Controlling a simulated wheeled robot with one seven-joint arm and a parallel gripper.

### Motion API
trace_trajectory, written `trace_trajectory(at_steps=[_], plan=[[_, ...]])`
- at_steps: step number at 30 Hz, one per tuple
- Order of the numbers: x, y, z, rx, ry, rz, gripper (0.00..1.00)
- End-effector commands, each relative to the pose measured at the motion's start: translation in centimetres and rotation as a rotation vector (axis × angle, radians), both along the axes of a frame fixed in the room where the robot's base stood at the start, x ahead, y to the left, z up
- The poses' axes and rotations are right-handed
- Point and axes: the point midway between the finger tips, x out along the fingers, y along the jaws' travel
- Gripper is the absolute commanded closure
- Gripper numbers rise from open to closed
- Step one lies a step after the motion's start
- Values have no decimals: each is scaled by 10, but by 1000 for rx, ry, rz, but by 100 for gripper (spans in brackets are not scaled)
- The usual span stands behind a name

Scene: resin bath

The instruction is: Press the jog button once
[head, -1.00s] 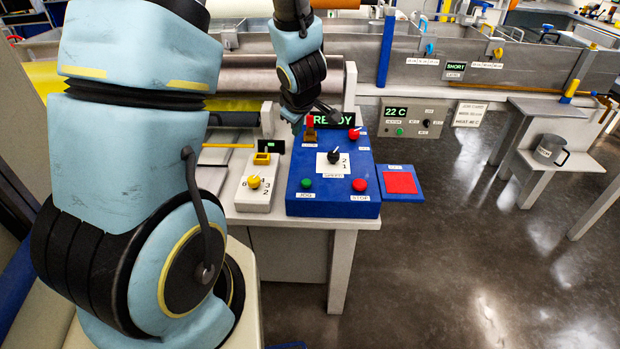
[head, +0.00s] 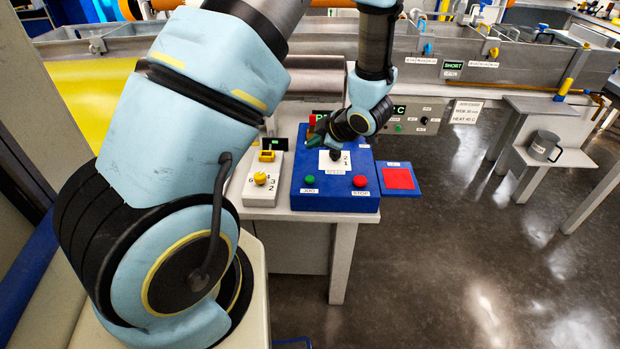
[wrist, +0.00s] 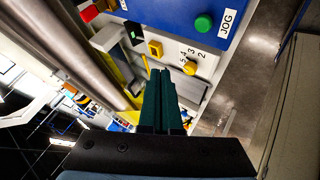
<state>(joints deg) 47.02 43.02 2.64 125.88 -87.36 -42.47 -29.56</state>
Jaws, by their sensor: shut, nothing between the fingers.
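The jog button is a small green round button (head: 309,180) at the lower left of the blue control box (head: 340,203), above a JOG label. In the wrist view the green button (wrist: 203,24) is at the upper right, beside its JOG label. My gripper (head: 314,140) is over the back left part of the box, behind the jog button. In the wrist view its dark green fingers (wrist: 161,75) are shut together with nothing between them. They are apart from the button.
A red stop button (head: 360,181) is at the box's lower right, and a black speed knob (head: 336,153) stands behind. A white box with a yellow knob (head: 260,178) is on the left. A red pad (head: 398,179) is on the right.

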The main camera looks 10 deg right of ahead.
Motion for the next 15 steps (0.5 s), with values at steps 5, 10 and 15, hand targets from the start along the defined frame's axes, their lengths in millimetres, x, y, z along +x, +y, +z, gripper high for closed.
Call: trace_trajectory(at_steps=[5,10,15], plan=[[0,0,-14,1,0,-1,100],[0,0,-35,1,0,-1,100],[0,0,-60,1,0,-1,100]])
